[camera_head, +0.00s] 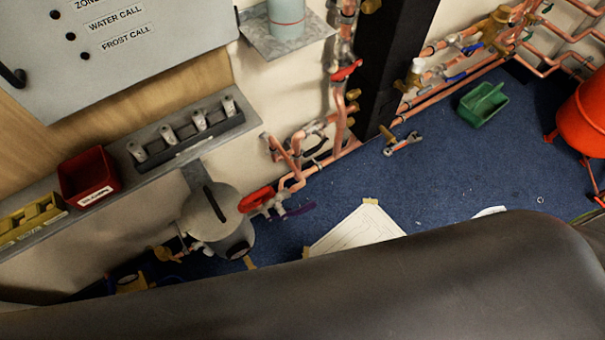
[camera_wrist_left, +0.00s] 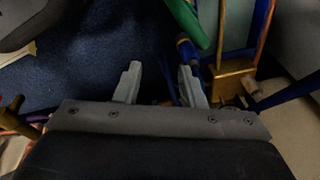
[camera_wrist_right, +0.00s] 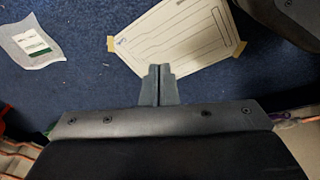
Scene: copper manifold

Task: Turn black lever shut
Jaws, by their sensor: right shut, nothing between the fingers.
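I cannot pick out the black lever for certain. In the head view a small dark bar (camera_head: 318,148) lies by the copper pipes left of the black post, too small to identify. My left gripper (camera_wrist_left: 160,85) is open, with its two grey fingers apart. Beyond its right finger are a brass block (camera_wrist_left: 232,82), a green handle (camera_wrist_left: 187,20) and blue parts. Nothing is visibly held between the fingers. My right gripper (camera_wrist_right: 158,72) is shut and empty above the blue floor, in front of a paper sheet. Neither gripper shows in the head view.
Copper pipes with red levers (camera_head: 346,71) run along the wall beside a black post (camera_head: 385,75). A grey canister (camera_head: 215,220), a red bin (camera_head: 90,176) and a green tray (camera_head: 482,104) are around. The paper sheet (camera_head: 355,232) lies on open floor. My dark arm hides the bottom.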

